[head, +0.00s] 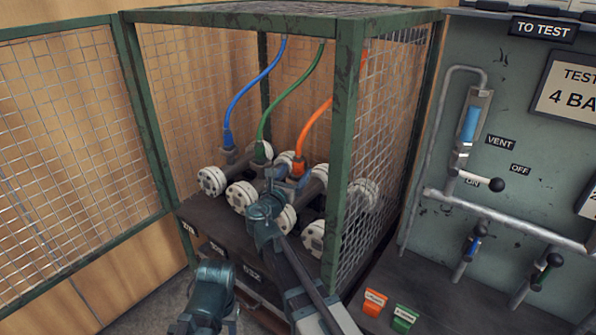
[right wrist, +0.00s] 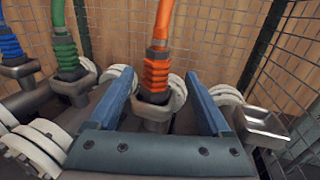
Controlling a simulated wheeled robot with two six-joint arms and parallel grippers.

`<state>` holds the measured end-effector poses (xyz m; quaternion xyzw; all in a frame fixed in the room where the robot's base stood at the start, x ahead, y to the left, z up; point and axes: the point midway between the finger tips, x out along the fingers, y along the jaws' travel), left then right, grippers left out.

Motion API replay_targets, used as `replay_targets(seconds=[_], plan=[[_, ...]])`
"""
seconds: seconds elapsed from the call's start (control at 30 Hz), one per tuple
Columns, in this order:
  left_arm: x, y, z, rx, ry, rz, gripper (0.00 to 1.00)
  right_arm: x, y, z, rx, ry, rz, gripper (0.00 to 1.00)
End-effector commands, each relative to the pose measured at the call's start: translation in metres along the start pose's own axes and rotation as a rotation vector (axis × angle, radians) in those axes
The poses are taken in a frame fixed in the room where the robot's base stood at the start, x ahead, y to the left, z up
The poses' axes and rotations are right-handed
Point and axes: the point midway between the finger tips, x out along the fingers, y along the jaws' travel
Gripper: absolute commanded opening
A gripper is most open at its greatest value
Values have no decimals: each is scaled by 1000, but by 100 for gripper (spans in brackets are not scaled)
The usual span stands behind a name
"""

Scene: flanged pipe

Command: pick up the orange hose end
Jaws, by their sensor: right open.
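The orange hose end (head: 299,166) is a ribbed orange sleeve on a grey fitting among the flanged pipes inside the mesh cage. Its hose rises to the upper right of the cage. In the right wrist view the orange hose end (right wrist: 157,72) stands upright between the two blue fingers of my right gripper (right wrist: 159,88). There is visible space on both sides of it. In the head view my right gripper (head: 290,178) is open at its base, partly hidden by my own wrist.
A green hose end (head: 262,151) and a blue hose end (head: 228,140) stand to the left on similar fittings. White round flanges (head: 212,181) crowd the pipes. A green cage post (head: 341,150) stands close on the right. A test panel (head: 500,130) is farther right.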

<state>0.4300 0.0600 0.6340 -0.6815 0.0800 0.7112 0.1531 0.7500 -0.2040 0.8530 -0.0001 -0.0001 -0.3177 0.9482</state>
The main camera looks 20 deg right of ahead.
Motion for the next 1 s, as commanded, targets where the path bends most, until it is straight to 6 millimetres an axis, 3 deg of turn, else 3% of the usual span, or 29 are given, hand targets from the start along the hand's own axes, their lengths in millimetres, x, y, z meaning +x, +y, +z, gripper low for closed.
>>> replay_targets(seconds=[0.23, 0.53, 0.9, 1.0], plan=[[-1, 0, 0, 0, 0, 0, 47, 38, 5, 1, 0, 0, -3, 82], [-1, 0, 0, 0, 0, 0, 47, 42, 4, 1, 0, 0, 0, 80], [-1, 0, 0, 0, 0, 0, 47, 42, 4, 1, 0, 0, 0, 14], [-1, 0, 0, 0, 0, 0, 47, 42, 4, 1, 0, 0, 0, 0]])
